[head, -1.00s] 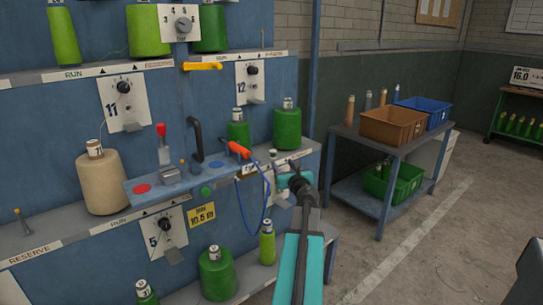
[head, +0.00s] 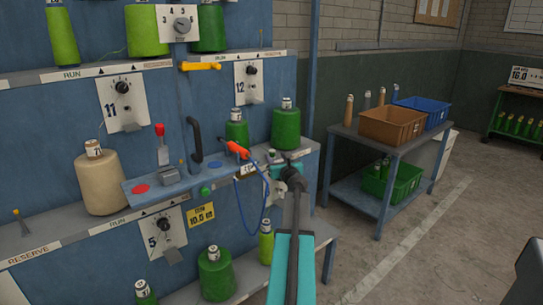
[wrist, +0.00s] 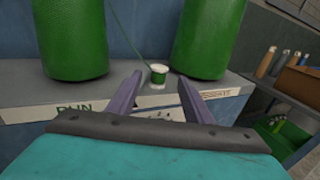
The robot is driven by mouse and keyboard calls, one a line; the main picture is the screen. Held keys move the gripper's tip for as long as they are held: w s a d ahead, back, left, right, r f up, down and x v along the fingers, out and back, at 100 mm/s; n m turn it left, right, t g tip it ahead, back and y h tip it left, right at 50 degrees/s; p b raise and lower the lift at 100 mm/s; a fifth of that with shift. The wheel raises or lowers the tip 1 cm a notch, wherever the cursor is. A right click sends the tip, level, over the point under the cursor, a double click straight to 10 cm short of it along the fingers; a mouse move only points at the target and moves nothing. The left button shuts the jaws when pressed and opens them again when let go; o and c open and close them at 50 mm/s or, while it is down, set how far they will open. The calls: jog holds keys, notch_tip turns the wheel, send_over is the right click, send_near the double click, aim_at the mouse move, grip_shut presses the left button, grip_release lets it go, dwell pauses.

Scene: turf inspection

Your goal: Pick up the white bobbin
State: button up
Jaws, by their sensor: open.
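The white bobbin (wrist: 158,75), with green thread wound around its middle, stands upright on the grey shelf ledge in the wrist view. It sits between two large green cones, the left cone (wrist: 76,38) and the right cone (wrist: 207,40). A green thread runs up from it to the left. My gripper (wrist: 160,84) is open, with one finger on each side of the bobbin in the picture and the tips just short of it. In the head view my gripper (head: 282,170) is at the ledge's right end, in front of the cones; I cannot make out the bobbin clearly there.
An orange-red handled tool (head: 238,149) with a blue cord hangs left of my gripper. A black handle (head: 196,138) and a red-topped lever (head: 161,145) stand farther left. A table with a brown bin (head: 392,126) and a blue bin (head: 424,110) stands right. Floor between is clear.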

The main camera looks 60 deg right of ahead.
aim_at(273, 154)
jog(key=shift+w+d, duration=0.15)
jog(key=shift+w, duration=0.05)
dwell(0.3)
jog(key=shift+x, duration=2.5)
jog(key=shift+r, duration=0.1)
jog(key=c, duration=1.1)
